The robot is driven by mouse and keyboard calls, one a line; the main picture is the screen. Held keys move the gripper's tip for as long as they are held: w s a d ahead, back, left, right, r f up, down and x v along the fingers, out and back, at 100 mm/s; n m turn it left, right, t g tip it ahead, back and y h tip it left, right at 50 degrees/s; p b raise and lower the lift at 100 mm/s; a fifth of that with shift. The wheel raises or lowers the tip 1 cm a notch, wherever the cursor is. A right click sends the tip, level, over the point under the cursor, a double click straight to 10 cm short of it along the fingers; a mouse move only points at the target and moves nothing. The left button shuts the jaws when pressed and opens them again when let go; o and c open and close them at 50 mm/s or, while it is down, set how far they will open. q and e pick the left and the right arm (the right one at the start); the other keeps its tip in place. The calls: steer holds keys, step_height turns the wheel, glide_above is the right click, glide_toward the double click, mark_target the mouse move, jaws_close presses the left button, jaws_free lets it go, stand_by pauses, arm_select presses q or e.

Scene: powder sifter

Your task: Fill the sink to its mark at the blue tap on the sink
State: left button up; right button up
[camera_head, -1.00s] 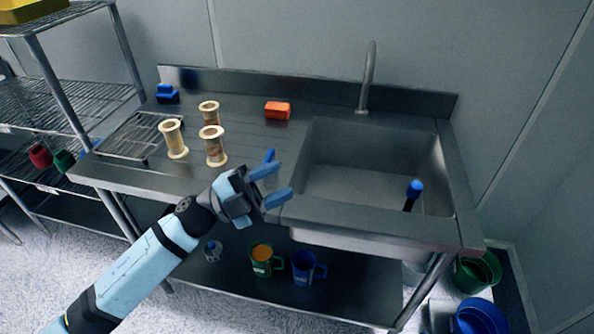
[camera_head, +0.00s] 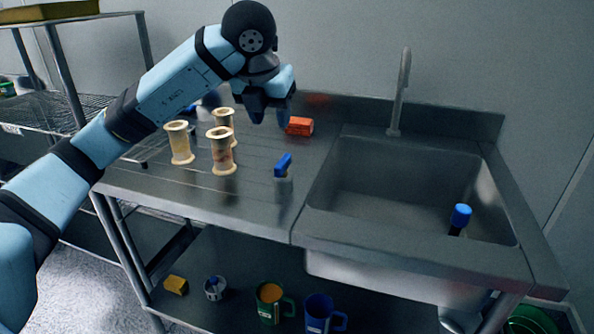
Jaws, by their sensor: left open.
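The grey sink (camera_head: 345,190) is set into the right of the steel counter; its basin looks empty, and I cannot make out a mark. A grey gooseneck spout (camera_head: 400,92) rises behind it. A black stem with a blue knob (camera_head: 461,214) stands at the basin's right side. A small upright piece with a blue top (camera_head: 283,166) stands on the counter left of the sink. I cannot tell which blue part is the tap. My left gripper (camera_head: 270,116) is open and empty, fingers down, raised over the counter's back, left of the spout. My right gripper is out of view.
Several cream spools (camera_head: 222,152) stand on the counter below my left arm. An orange block (camera_head: 300,126) lies near the back edge. A green mug (camera_head: 271,303) and a blue mug (camera_head: 321,313) are on the lower shelf. A wire rack stands at the left.

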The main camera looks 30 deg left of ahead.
mark_target(282, 161)
arm_select(q)
steer(key=b+x, duration=0.3)
steer(key=x, duration=1)
steer(key=shift+a+f, duration=0.1)
steer(key=shift+f, duration=0.15)
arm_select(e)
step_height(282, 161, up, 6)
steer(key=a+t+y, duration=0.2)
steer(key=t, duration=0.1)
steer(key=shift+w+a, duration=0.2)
arm_select(q)
jaws_close()
